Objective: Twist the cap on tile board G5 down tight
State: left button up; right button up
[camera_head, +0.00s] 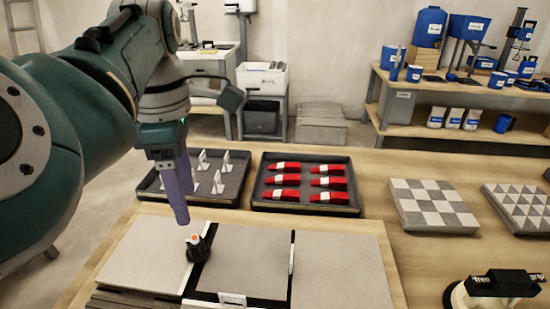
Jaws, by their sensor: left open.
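A black cap (198,248) with an orange and white top stands on the seam between two grey tiles on the tile board (246,258). No G5 marking is readable on the board. My left gripper (184,206) hangs above and slightly left of the cap, with purple fingers pointing down. It is open and empty, and its fingertips are apart from the cap. A white clip (232,299) shows at the tile's front edge and a white strip (291,259) at its right seam. I cannot tell how tight the cap sits. My right gripper is out of view.
Behind the board stand a dark tray of white clips (146,187) and a dark tray of red wedges (258,199). Patterned tile samples (432,206) lie at the right. A black-handled tool (503,283) is at the front right. The wooden table between is clear.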

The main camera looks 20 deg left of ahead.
aim_at(194, 238)
pick_arm(q)
jog(key=f, duration=0.2)
jog(key=f+b, duration=0.1)
jog(key=f, duration=0.2)
jog(key=f+b, duration=0.1)
jog(key=f, duration=0.1)
jog(key=shift+s+d+f, duration=0.15)
jog(key=shift+s+f, duration=0.15)
jog(key=shift+f, duration=0.1)
jog(key=shift+f+b, duration=0.3)
jog(key=shift+f, duration=0.3)
grip_shut()
